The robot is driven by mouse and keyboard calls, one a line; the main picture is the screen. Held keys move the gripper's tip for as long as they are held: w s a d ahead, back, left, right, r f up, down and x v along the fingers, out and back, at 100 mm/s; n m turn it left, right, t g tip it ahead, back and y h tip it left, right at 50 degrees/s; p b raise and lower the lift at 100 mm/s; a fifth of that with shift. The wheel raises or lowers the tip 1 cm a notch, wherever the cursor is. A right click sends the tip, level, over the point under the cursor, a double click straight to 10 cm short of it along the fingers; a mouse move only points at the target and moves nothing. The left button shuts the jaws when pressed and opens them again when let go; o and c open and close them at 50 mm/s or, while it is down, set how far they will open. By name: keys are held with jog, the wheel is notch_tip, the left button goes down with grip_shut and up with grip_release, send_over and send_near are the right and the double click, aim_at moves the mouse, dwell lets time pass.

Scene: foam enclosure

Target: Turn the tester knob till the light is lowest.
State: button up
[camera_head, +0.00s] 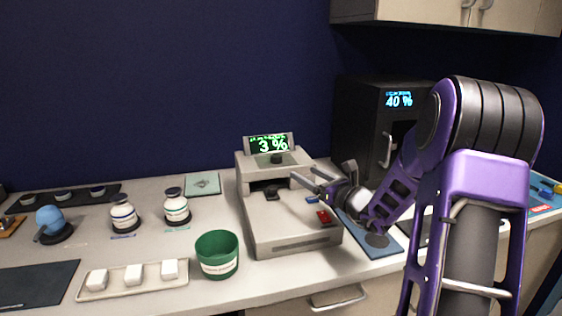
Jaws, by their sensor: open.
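The beige tester (290,233) stands on the counter in the middle of the head view. Its raised display (269,144) reads "3 %" in green. A small dark knob (277,158) sits just below the display, on the tester's upper back part. My gripper (303,175) is open and empty, reaching in from the right over the tester's top. Its fingers are to the right of and in front of the knob, apart from it. The light itself cannot be made out apart from the display.
A black box (358,115) reading "40 %" stands behind right. A green cup (217,262) is left of the tester. A tray (135,292) with white blocks, two jars (123,217) (176,208) and a blue round object (50,219) lie further left. A cabinet (430,20) hangs above right.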

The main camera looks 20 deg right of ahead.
aim_at(280, 159)
jog(key=x, duration=1.2)
jog(key=shift+w+a, duration=0.15)
grip_shut()
jog(key=shift+r+n+y+p, duration=0.2)
jog(key=shift+n+y+p, duration=0.1)
jog(key=shift+y+p, duration=0.35)
jog(key=shift+w+n+g+y+p, duration=0.1)
jog(key=shift+n+g+y+p, duration=0.2)
jog(key=shift+n+g+y, duration=0.15)
jog(key=shift+f, duration=0.15)
